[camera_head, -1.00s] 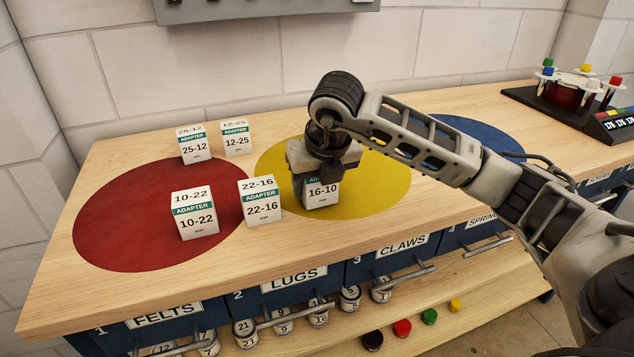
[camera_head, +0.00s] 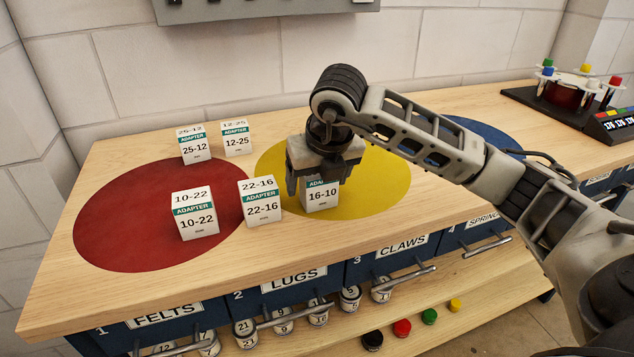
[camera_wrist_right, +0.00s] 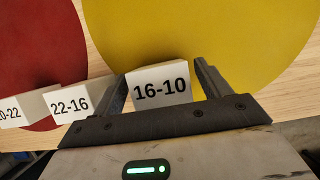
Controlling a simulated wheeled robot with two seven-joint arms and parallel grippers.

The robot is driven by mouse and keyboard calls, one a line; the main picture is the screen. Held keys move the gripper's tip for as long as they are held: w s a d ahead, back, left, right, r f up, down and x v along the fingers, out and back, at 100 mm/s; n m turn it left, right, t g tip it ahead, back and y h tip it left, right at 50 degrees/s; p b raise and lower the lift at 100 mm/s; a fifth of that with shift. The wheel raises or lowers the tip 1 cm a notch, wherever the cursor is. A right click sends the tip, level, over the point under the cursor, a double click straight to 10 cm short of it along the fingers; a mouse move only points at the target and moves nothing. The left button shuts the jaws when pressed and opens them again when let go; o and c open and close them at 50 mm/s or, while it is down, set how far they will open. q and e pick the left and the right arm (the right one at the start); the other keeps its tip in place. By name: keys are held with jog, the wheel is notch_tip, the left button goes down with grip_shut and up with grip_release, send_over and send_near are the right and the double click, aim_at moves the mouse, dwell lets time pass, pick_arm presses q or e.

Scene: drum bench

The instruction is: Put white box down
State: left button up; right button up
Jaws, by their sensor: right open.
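The white box labelled 16-10 (camera_head: 321,197) stands upright on the yellow circle (camera_head: 382,190) of the bench. My right gripper (camera_head: 318,185) is over it from above. In the right wrist view, the white box (camera_wrist_right: 160,83) sits between the two spread fingers of my right gripper (camera_wrist_right: 163,82), with a gap on its right side; the left finger is close to it. The gripper is open. My left gripper is not in view.
The white box 22-16 (camera_head: 260,203) stands just left of the yellow circle, beside box 10-22 (camera_head: 196,216) on the red circle (camera_head: 120,215). Boxes 25-12 (camera_head: 195,146) and 12-25 (camera_head: 237,139) stand behind. The right part of the yellow circle is clear.

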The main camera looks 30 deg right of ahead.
jog(key=d+v, duration=0.1)
jog(key=v, duration=0.9)
jog(key=shift+s+a+p, duration=0.15)
jog(key=shift+a+p, duration=0.15)
jog(key=shift+a, duration=0.2)
